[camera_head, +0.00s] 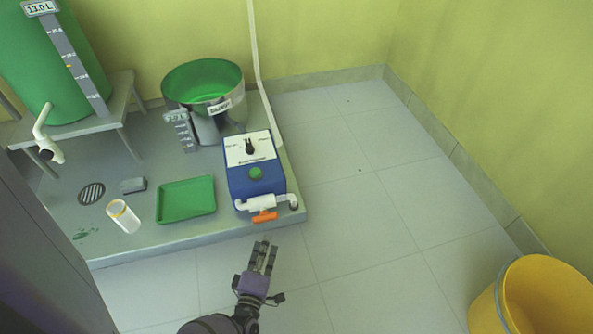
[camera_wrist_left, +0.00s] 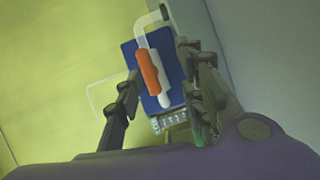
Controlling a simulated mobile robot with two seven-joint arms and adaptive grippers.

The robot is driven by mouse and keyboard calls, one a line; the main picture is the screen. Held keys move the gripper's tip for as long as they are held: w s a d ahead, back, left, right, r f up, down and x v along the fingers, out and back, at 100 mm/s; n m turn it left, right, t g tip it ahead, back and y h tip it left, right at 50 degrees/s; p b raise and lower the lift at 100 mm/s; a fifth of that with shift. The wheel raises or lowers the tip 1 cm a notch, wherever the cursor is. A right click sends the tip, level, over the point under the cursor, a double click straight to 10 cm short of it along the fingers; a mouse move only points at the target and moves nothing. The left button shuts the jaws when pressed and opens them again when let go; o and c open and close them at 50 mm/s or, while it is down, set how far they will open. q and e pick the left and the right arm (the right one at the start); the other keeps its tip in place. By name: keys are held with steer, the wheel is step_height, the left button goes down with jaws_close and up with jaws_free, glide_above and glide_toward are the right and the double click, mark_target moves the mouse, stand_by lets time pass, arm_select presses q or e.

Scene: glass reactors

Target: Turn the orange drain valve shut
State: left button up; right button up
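The orange drain valve handle (camera_head: 265,216) sits on a white pipe (camera_head: 258,202) at the front of a blue box (camera_head: 254,180) with a white top. It lies roughly along the box's front edge. My left gripper (camera_head: 264,249) is just in front of and below the handle in the head view, apart from it. In the left wrist view the orange handle (camera_wrist_left: 149,71) shows beyond and between my open fingers (camera_wrist_left: 160,68), with nothing held. The handle runs nearly along the white pipe there. My right gripper is out of view.
A green-lined bowl (camera_head: 203,82) stands behind. A yellow bin (camera_head: 540,297) is at lower right. The tiled floor between is clear.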

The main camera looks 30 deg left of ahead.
mark_target(265, 221)
arm_select(q)
steer(key=w+a, duration=0.1)
steer(key=w, duration=0.1)
steer(key=w+a+r+n+b, duration=0.1)
steer(key=w+a, duration=0.1)
steer(key=w+a+r+n+y+b, duration=0.1)
steer(key=w+a, duration=0.1)
stand_by(0.3)
steer(key=shift+d, duration=0.1)
steer(key=shift+c, duration=0.5)
jaws_close()
